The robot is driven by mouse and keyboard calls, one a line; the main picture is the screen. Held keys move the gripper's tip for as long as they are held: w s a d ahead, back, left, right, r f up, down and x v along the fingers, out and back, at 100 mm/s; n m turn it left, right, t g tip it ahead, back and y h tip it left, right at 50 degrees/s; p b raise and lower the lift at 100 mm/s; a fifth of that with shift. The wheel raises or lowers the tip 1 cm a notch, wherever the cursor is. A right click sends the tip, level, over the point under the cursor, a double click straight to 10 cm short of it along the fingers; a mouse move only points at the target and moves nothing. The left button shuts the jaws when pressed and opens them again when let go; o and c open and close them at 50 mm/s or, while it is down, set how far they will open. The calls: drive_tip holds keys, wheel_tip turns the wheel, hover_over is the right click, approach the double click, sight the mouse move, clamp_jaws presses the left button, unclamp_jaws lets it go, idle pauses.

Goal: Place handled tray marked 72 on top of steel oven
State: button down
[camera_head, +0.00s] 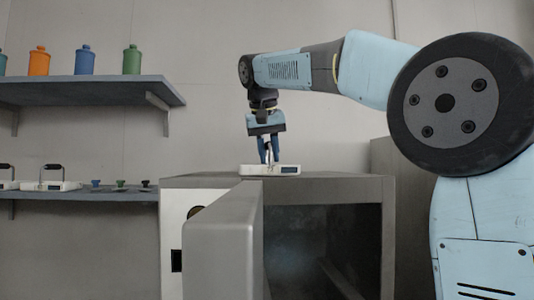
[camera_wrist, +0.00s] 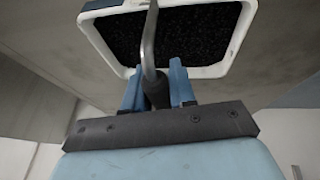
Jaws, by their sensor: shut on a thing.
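A white tray (camera_head: 270,170) with a dark label on its front edge is at the top of the grey steel oven (camera_head: 330,185). In the head view it appears to rest on the oven top or just above it; I cannot tell which. My gripper (camera_head: 268,158) is above the tray and shut on its handle. In the wrist view my gripper (camera_wrist: 158,90) holds the dark grip of the bent metal handle (camera_wrist: 150,45), and the tray (camera_wrist: 92,35) shows a dark, grainy inside within a white rim. The number on the label is too small to read.
The oven door (camera_head: 225,240) stands open toward me, with a dark cavity behind it. An upper shelf (camera_head: 90,92) at left holds several coloured bottles. A lower shelf (camera_head: 110,196) holds other handled trays (camera_head: 50,186) and small knobs. The oven top is clear right of the tray.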

drive_tip(key=shift+f, duration=0.1)
drive_tip(key=c, duration=0.9)
unclamp_jaws()
drive_tip(key=v, duration=1.2)
drive_tip(key=shift+a, duration=0.1)
